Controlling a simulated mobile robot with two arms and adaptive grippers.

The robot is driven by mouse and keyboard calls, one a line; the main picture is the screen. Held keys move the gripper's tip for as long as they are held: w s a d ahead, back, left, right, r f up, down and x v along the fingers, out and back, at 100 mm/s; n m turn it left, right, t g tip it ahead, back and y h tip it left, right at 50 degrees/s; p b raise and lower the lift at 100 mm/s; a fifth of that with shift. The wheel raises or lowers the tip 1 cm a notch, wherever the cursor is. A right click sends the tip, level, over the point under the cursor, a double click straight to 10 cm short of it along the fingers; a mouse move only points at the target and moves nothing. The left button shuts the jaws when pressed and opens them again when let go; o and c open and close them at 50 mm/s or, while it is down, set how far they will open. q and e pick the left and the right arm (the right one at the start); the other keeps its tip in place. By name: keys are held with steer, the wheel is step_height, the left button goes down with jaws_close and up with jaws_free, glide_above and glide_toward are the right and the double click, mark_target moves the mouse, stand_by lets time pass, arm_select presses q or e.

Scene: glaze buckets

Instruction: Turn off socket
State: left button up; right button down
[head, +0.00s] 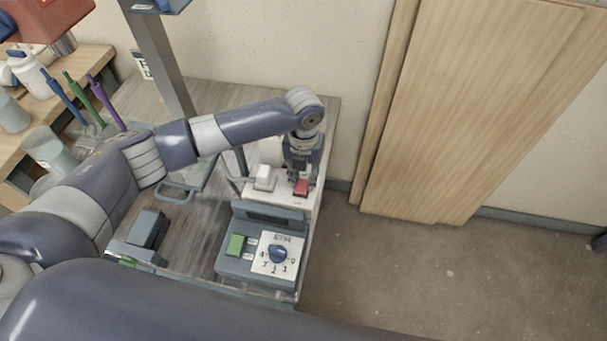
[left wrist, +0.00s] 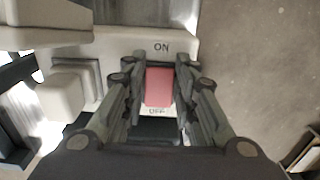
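The socket (head: 308,203) is a white block at the right edge of the bench, with a red switch (head: 301,187). In the left wrist view the red switch (left wrist: 159,87) lies between an ON label (left wrist: 161,47) above it and an OFF label (left wrist: 157,111) below it. My left gripper (head: 301,178) points down at the switch. In the left wrist view its two fingers (left wrist: 158,95) stand apart, one on each side of the switch. I cannot tell whether the fingertips touch it. My right gripper is not in view.
A white plug (head: 263,177) sits beside the switch. A grey device with a green button (head: 236,245) and blue dial (head: 277,253) stands in front. A side table at left holds a white bottle and coloured tools (head: 97,100). Open floor (head: 420,270) lies right.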

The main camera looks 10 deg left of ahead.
arm_select(q)
steer(key=shift+c, duration=1.2)
steer(key=shift+r, duration=0.1)
steer(key=t+p, duration=0.1)
steer(key=p, duration=0.1)
steer(key=shift+s+a+r+t+p, duration=0.1)
steer(key=shift+s+r+t+p, duration=0.15)
steer(key=shift+s+t+p, duration=0.25)
steer(key=shift+t+p, duration=0.75)
steer(key=shift+t, duration=0.25)
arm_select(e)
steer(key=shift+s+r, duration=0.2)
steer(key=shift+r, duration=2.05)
arm_select(q)
steer(key=o, duration=1)
steer(key=shift+o, duration=0.2)
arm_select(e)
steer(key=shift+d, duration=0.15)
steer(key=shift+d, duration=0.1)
